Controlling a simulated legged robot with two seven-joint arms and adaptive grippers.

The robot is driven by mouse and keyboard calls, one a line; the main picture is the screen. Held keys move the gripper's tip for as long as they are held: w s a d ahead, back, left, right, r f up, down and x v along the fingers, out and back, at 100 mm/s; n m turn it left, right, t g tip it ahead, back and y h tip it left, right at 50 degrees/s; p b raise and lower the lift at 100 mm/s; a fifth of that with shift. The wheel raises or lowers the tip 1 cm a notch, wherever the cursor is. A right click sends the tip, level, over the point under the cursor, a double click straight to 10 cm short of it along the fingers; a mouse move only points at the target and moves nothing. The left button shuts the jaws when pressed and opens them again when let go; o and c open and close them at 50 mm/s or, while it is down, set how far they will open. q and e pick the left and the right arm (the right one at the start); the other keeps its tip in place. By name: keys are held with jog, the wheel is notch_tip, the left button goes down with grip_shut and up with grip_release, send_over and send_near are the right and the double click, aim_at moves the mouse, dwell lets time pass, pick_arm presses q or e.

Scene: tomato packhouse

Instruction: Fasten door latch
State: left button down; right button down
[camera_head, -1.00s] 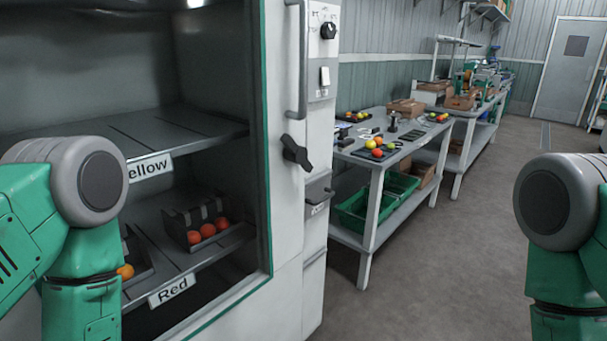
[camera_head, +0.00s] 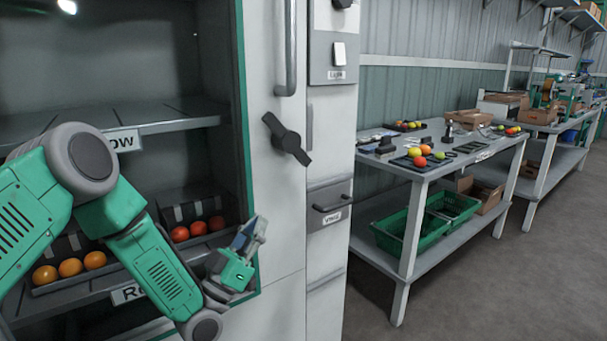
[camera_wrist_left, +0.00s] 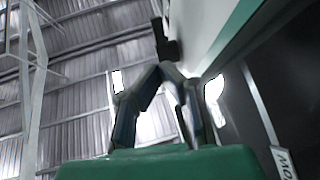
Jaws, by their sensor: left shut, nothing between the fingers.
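The door latch (camera_head: 286,139) is a black, elongated turn-handle on the white door frame (camera_head: 276,210), below the grey bar handle. It sits tilted, from upper left to lower right. My left gripper (camera_head: 257,228) is shut and empty in front of the door, below and left of the latch and apart from it. Its fingers point up. In the left wrist view the gripper's fingers (camera_wrist_left: 163,72) come together, and a dark shape that looks like the latch (camera_wrist_left: 166,42) shows beyond them. My right gripper is not in view.
The cabinet shelves (camera_head: 165,113) hold orange and red tomatoes in trays behind the green-edged opening. A drawer (camera_head: 330,212) and switch panel stand right of the latch. A workbench (camera_head: 440,172) with produce and green crates (camera_head: 412,232) is further right, beside open floor.

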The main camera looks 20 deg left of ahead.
aim_at(288, 141)
pick_arm(q)
jog(key=x, duration=0.4)
jog(key=b+x, duration=0.1)
jog(key=x, duration=0.9)
jog(key=shift+d+b, duration=0.35)
